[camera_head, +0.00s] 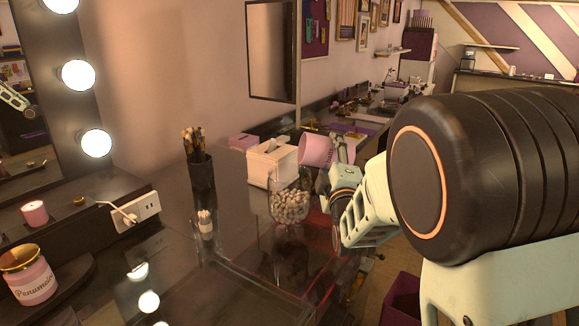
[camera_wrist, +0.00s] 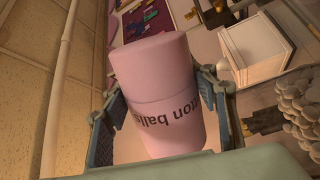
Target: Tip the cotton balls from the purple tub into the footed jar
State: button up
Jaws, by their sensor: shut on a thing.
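The pink-purple tub (camera_head: 318,150) is held tilted well over on its side, above and to the right of the footed jar (camera_head: 289,207) in the head view. My gripper (camera_head: 341,152) is shut on the tub, with a finger on either side of it in the wrist view (camera_wrist: 163,90). The tub (camera_wrist: 158,70) shows part of its lettering, "ton balls", upside down there. The clear jar stands on the glossy counter and holds many white cotton balls (camera_wrist: 296,104). The tub's inside is hidden, so I cannot tell whether any balls are in it.
A white tissue box (camera_head: 267,167) stands behind the jar. A black brush cup (camera_head: 201,173) and a small holder of swabs (camera_head: 206,224) stand to the left. A small pink box (camera_head: 243,141) is farther back. The counter's front left is mostly clear.

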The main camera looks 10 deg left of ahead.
aim_at(315, 140)
jog(key=shift+s+a+n+p, duration=0.15)
jog(key=shift+a+n+p, duration=0.15)
jog(key=shift+a+n, duration=0.15)
jog(key=shift+r+n+y+b, duration=0.3)
jog(key=shift+r+n+b, duration=0.1)
jog(key=shift+n, duration=0.25)
jog(key=shift+s+a+r+n, duration=0.15)
jog(key=shift+r+n, duration=0.1)
jog(key=shift+n, duration=0.25)
jog(key=shift+s+a+r+n+y+b, duration=0.1)
jog(key=shift+a+r+n+y+b, duration=0.25)
jog(key=shift+n, duration=0.35)
jog(key=shift+a+r+n+y+b, duration=0.15)
jog(key=shift+r+n, duration=0.25)
jog(key=shift+n, duration=0.3)
jog(key=shift+s+a+r+n+g+y+b, duration=0.15)
jog(key=shift+a+r+n+b, duration=0.15)
jog(key=shift+n, duration=0.55)
jog(key=shift+s+a+r+n+g+y+b, duration=0.1)
jog(key=shift+a+r+n+y+b, duration=0.25)
jog(key=shift+n, duration=0.45)
jog(key=shift+s+a+r+n+g+b, duration=0.15)
jog(key=shift+a+r+n, duration=0.25)
jog(key=shift+n, duration=0.45)
jog(key=shift+c, duration=0.2)
jog(key=shift+f, duration=0.1)
